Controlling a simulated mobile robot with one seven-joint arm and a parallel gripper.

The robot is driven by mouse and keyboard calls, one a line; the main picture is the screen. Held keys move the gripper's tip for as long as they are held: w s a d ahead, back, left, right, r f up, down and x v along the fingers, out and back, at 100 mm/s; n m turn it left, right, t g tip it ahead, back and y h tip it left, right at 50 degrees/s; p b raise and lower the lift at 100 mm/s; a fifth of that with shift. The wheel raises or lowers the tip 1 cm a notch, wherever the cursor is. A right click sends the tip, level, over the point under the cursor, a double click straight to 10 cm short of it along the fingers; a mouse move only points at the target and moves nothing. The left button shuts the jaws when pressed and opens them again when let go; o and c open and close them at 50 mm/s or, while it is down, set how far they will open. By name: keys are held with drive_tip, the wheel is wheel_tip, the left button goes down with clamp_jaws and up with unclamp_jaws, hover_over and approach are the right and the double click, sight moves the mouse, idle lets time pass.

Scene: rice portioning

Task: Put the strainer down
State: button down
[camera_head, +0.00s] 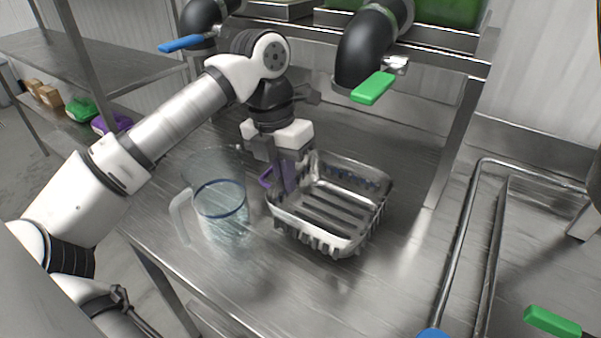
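The strainer (338,246) is an open metal basket with slotted sides and base and a purple handle (266,177) at its left. It looks roughly level at the worktop, but I cannot tell whether its underside touches the surface. My gripper (286,180) points down at the strainer's left rear edge. Its fingers look close together on the handle, which they partly hide.
A clear jug (222,212) with a white handle and some clear contents stands just left of the strainer on the steel worktop (275,285). Black pipes with blue (185,43) and green (373,88) valve levers hang above. A sink is at right.

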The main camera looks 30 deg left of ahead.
sight(299, 175)
drive_tip(key=shift+f, duration=0.65)
drive_tip(key=shift+w, duration=0.35)
drive_tip(key=w, duration=0.1)
drive_tip(key=w+p, duration=0.1)
drive_tip(key=shift+w+d+r+p, duration=0.1)
drive_tip(key=shift+w+r+p, duration=0.1)
drive_tip(key=shift+w+p, duration=0.1)
drive_tip(key=shift+w+f+p, duration=0.3)
drive_tip(key=shift+w+f, duration=0.1)
drive_tip(key=shift+f, duration=0.35)
drive_tip(key=shift+f, duration=0.15)
drive_tip(key=shift+f+b, duration=0.15)
drive_tip(key=shift+b, duration=0.15)
drive_tip(key=c, duration=1.7)
unclamp_jaws()
drive_tip(key=shift+r, duration=0.2)
